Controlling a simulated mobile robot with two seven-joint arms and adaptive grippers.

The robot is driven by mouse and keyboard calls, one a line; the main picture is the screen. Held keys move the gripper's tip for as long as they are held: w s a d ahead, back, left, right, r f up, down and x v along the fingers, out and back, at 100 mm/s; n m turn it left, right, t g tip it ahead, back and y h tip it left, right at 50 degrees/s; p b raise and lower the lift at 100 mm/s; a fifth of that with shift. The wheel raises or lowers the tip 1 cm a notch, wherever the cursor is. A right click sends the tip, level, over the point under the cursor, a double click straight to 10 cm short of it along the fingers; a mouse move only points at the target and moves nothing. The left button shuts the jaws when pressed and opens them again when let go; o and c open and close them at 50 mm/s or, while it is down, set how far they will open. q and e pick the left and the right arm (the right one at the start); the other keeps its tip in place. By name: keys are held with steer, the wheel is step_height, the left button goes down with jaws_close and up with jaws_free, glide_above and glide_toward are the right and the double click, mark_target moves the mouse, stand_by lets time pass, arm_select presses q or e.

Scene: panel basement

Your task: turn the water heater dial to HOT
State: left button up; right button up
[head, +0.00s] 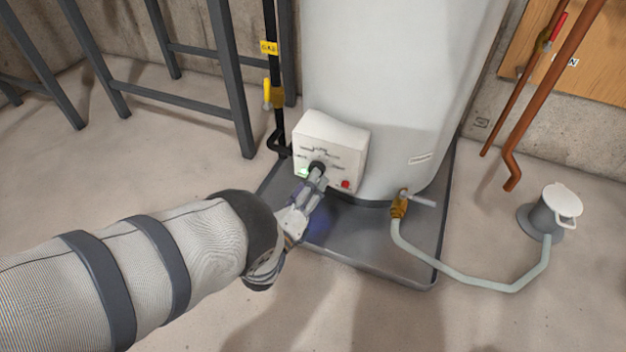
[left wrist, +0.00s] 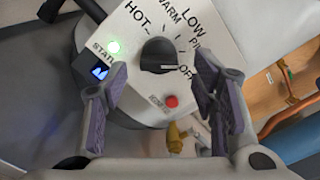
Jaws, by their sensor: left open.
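The water heater (head: 400,90) stands in a grey drip pan, with a white control box (head: 330,140) low on its front. The black round dial (left wrist: 160,54) has a white mark that points right, toward the OFF label (left wrist: 186,71). The HOT label (left wrist: 136,18) is at the dial's upper left. My left gripper (left wrist: 157,100) is open and empty; its purple-padded fingers lie to either side below the dial in the left wrist view. In the head view the left gripper (head: 314,182) is right at the dial; contact cannot be told. My right gripper is not in view.
A lit green status light (left wrist: 114,47) and a red button (left wrist: 171,101) flank the dial. A brass drain valve (head: 399,204) with a hose (head: 460,280) is at the right. A black gas pipe (head: 271,60) and dark metal frame (head: 235,90) stand left.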

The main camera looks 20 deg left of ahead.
mark_target(321, 166)
arm_select(q)
steer(key=w+b, duration=0.1)
steer(key=w, duration=0.2)
steer(key=shift+w, duration=0.2)
steer(key=shift+c, duration=0.3)
steer(key=c, duration=1.1)
